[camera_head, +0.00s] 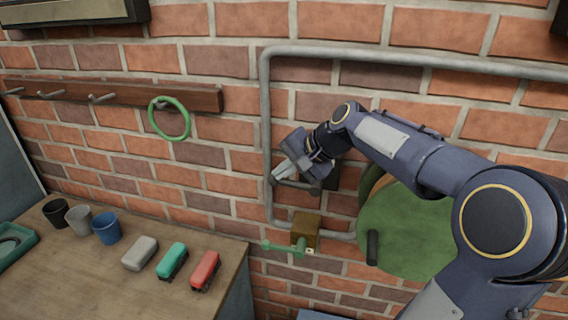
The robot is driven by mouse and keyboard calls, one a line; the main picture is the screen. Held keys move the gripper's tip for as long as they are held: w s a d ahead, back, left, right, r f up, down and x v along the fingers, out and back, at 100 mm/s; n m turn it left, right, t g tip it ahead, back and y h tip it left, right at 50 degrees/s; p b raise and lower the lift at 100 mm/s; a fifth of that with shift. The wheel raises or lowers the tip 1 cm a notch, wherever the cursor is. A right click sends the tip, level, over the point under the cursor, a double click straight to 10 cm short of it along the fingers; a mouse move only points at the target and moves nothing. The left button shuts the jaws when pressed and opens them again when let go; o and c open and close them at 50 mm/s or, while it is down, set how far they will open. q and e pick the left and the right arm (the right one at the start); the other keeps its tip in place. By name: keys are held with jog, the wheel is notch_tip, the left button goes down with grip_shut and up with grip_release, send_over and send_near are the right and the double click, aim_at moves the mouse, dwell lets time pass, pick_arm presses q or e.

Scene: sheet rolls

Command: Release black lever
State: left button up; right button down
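A dark box (330,172) is fixed to the brick wall behind my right gripper. A dark bar (299,185), which looks like the black lever, runs leftward from it, just below the fingers. My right gripper (283,173) is at this bar with its light grey fingers pointing left. The fingers overlap the bar in this view, and I cannot tell whether they touch it or how far apart they are. The gripper body hides part of the box and the lever's base. My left gripper is not in view.
A grey pipe (266,130) frames the lever area, with a brass valve (306,229) and green handle below. A green disc (410,240) with a black handle (372,247) is lower right. A wooden table (90,280) with cups and small blocks stands left.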

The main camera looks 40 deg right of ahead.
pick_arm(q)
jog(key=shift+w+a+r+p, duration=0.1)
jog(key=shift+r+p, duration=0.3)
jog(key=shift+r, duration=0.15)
pick_arm(e)
jog(key=shift+w+a+f+g+h, duration=0.2)
jog(key=shift+a+f+g+h, duration=0.05)
jog(key=shift+f+g+h, duration=0.25)
